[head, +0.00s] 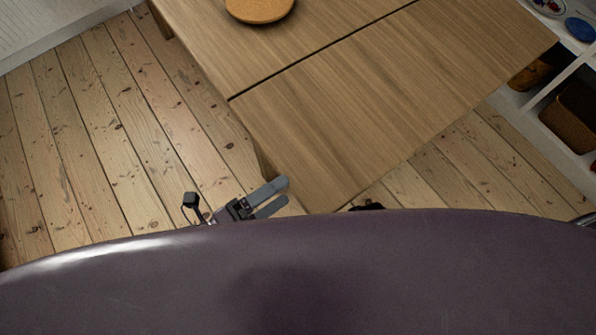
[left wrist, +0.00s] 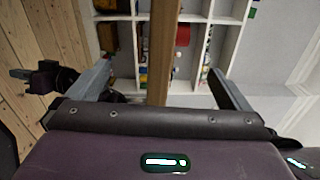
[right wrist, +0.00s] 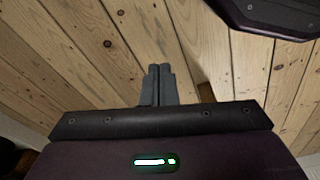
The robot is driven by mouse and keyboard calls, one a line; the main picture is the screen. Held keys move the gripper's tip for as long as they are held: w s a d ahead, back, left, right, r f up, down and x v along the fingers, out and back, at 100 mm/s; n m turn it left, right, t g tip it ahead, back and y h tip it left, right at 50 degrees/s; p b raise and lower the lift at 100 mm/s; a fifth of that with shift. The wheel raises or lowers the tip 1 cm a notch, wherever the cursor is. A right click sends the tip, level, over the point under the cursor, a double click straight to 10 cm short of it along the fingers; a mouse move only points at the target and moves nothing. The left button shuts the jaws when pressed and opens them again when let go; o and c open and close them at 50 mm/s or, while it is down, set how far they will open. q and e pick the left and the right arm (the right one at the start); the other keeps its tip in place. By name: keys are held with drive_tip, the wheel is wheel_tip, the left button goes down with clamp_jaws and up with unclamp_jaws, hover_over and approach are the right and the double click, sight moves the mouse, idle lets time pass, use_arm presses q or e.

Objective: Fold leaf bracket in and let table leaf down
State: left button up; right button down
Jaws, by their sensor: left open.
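The table leaf (head: 380,100) is up, level with the table top (head: 205,45), with a dark seam between them. My left gripper (head: 279,193) is open at the near left corner of the leaf. In the left wrist view, a wooden edge (left wrist: 163,50), apparently the leaf's, stands between its spread fingers, with gaps on both sides. My right gripper's fingers are together and hold nothing visible in the right wrist view (right wrist: 158,84). A brown wooden piece shows under the leaf's left edge (head: 263,162); I cannot tell whether it is a leg or the leaf bracket.
A round cork mat (head: 259,8) lies on the table top. A white shelf unit with baskets (head: 573,117) stands at the right. Bare floorboards (head: 100,130) are clear at the left. My own body covers the bottom of the head view.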

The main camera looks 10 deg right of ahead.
sight(298, 178)
use_arm(q)
drive_tip(key=b+x, duration=0.2)
drive_tip(key=x, duration=0.3)
drive_tip(key=shift+w+d, duration=0.2)
drive_tip(key=shift+d, duration=0.15)
use_arm(e)
wheel_tip(298, 178, up, 7)
drive_tip(key=w+a, duration=0.2)
use_arm(q)
wheel_tip(298, 178, up, 3)
drive_tip(key=n+p, duration=0.1)
drive_tip(key=p, duration=0.2)
drive_tip(key=shift+a+f, duration=0.15)
drive_tip(key=shift+f, duration=0.05)
drive_tip(key=shift+r+n+p, duration=0.15)
drive_tip(key=shift+n+p, duration=0.15)
drive_tip(key=shift+p, duration=0.1)
use_arm(e)
drive_tip(key=s+d+f, duration=0.3)
drive_tip(key=f, duration=0.7)
drive_tip(key=shift+s+d+f, duration=0.15)
drive_tip(key=shift+s+f, duration=0.1)
drive_tip(key=shift+s, duration=0.15)
